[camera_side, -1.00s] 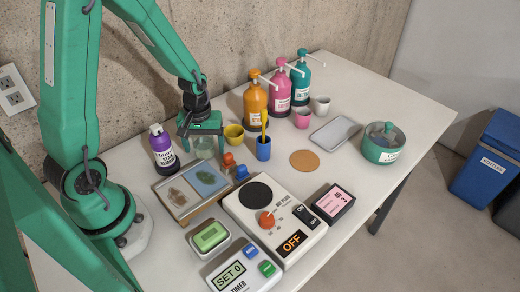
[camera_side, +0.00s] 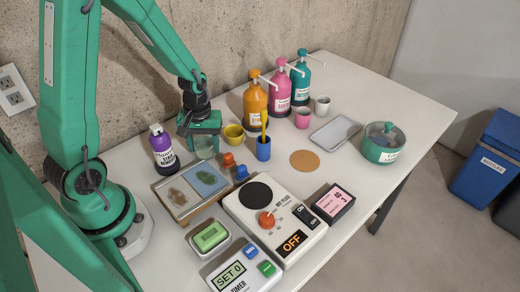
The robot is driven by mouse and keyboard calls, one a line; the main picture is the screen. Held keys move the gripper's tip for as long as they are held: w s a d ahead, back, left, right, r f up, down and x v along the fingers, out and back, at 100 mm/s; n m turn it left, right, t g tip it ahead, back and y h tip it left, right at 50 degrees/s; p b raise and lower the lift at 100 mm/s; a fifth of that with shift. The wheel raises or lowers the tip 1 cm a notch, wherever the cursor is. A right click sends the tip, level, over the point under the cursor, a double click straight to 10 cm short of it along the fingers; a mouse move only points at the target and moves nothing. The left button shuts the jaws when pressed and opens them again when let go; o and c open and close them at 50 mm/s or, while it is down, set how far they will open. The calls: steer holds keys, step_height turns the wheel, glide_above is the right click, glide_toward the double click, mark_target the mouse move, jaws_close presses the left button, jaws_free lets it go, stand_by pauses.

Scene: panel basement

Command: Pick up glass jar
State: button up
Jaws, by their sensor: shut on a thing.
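The glass jar (camera_side: 206,145) is clear and shows between and below the fingers of my green gripper (camera_side: 203,137). My gripper points down and is shut on the jar, behind the tray with the blue panel. The fingers hide part of the jar. I cannot tell whether its base touches the table.
A tray (camera_side: 182,197) with two panels lies in front. A blue cup (camera_side: 263,150) and pump bottles (camera_side: 256,100) stand farther right.

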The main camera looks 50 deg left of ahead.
steer(key=shift+r, duration=0.15)
steer(key=shift+d+r, duration=0.1)
steer(key=shift+r, duration=1.8)
steer(key=s+d+r, duration=0.3)
steer(key=d+r, duration=0.3)
steer(key=d, duration=0.4)
steer(key=shift+s+d+r, duration=0.2)
steer(key=shift+d+r, duration=0.1)
steer(key=shift+d, duration=0.1)
steer(key=shift+d, duration=0.1)
steer(key=shift+d+r, duration=0.1)
steer(key=shift+d, duration=0.05)
steer(key=s+d+r, duration=0.2)
steer(key=s+d, duration=0.1)
steer(key=d, duration=0.5)
steer(key=s+d+r, duration=0.2)
steer(key=s+d, duration=0.2)
steer(key=d, duration=0.5)
steer(key=shift+s+d+r+n, duration=0.25)
steer(key=shift+r+n, duration=0.1)
steer(key=shift+n, duration=0.05)
